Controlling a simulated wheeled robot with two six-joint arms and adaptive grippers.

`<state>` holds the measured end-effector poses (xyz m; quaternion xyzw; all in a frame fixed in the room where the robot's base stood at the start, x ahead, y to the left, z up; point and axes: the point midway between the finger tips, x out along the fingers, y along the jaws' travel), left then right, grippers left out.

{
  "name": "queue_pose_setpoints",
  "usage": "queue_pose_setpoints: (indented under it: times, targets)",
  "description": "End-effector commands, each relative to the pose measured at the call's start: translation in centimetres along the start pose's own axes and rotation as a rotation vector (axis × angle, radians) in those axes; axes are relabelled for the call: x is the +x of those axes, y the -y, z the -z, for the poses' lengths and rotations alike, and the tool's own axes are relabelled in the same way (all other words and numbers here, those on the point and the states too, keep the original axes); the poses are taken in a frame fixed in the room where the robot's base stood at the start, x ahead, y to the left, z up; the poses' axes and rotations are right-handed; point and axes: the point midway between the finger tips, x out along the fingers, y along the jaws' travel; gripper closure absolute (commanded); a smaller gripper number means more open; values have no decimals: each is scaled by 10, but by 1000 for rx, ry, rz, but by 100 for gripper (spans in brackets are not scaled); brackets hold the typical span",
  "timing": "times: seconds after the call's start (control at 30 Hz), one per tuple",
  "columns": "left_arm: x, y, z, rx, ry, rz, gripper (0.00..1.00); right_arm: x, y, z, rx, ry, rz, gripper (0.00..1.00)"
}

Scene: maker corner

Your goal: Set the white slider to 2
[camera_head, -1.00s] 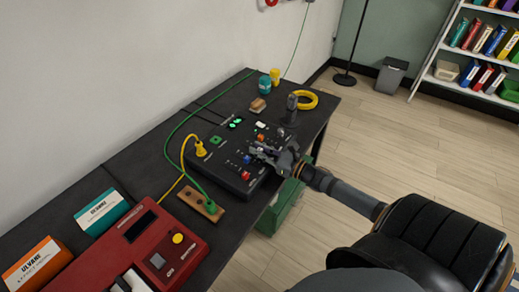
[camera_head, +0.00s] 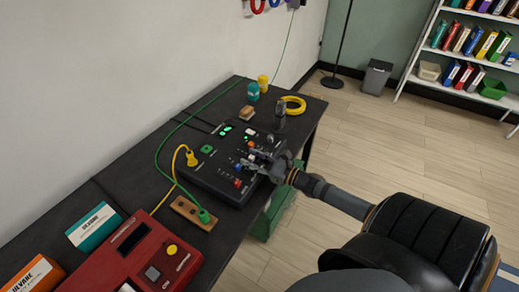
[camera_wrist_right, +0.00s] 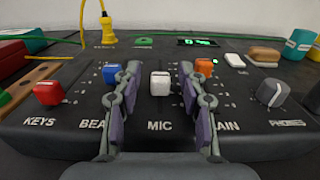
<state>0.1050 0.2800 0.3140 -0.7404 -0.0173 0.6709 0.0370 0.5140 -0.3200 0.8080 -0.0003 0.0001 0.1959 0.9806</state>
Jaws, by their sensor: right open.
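The white slider (camera_wrist_right: 160,82), above the word MIC, stands on the black control panel (camera_head: 213,183). In the right wrist view it sits between the two fingers of my right gripper (camera_wrist_right: 160,75), with a gap on each side. The fingers are open and do not appear to touch it. In the head view my right gripper (camera_head: 257,164) is low over the panel's right edge and hides the white slider. The slider's scale numbers are too small to read. My left gripper is not in view.
A red slider (camera_wrist_right: 48,92) and a blue slider (camera_wrist_right: 113,73) are left of the white one. An orange slider (camera_wrist_right: 204,67) and a grey knob (camera_wrist_right: 272,92) are right. Yellow and green cables run left of the panel. A red device (camera_head: 133,262) stands nearer.

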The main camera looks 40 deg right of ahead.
Motion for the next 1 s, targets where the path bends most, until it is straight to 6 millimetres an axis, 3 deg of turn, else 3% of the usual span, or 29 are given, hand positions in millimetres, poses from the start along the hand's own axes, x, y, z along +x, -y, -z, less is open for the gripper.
queue_pose_setpoints:
  times: [0.5, 1.0]
  targets:
    - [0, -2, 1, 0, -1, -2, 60, -63, -1, 1, 0, -5, -4, 58]
    - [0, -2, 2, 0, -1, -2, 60, -68, 0, 0, 1, 0, 1, 58]
